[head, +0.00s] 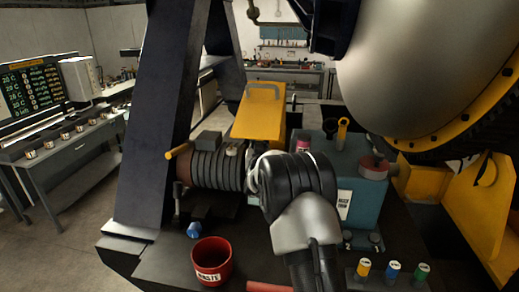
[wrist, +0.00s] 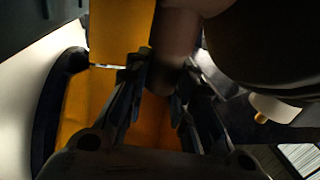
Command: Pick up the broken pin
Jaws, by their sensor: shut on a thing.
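My gripper (wrist: 160,85) shows in the wrist view, with its two dark fingers closed in on a dull brownish cylinder (wrist: 177,40). The cylinder runs up and away from between the fingertips and looks like the broken pin. Its broken end cannot be made out. In the head view my dark wrist and grey arm link cover the gripper and the pin, in front of the ribbed motor and the teal box.
A red waste bin (head: 211,262) stands at the front, with a small blue object (head: 194,230) behind it. The ribbed motor (head: 205,170), yellow guard (head: 259,112) and teal box (head: 368,195) crowd the arm. Several small coloured-top containers (head: 392,271) stand front right.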

